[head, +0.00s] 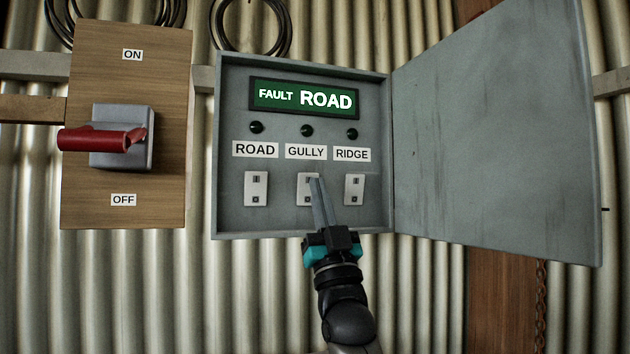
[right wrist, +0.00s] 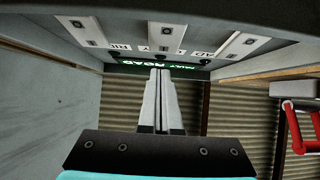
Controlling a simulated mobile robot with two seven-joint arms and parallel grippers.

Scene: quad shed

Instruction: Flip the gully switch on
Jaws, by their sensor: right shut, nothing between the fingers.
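The gully switch (head: 303,194) is the middle of three white rocker switches in the open grey box, under the GULLY label (head: 306,152). It has a mark at the top and one at the bottom; I cannot tell which way it is tipped. My right gripper (head: 314,181) is shut and empty, its fingertips in front of the gully switch's upper right part and hiding some of it. I cannot tell whether they touch it. In the right wrist view the shut fingers point into the box below the gully switch (right wrist: 166,38). My left gripper is not in view.
The road switch (head: 256,189) and ridge switch (head: 354,189) stand close on either side. A green display (head: 304,98) reads FAULT ROAD. The open box door (head: 495,130) sticks out at right. A red lever (head: 95,139) on a wooden board is at left.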

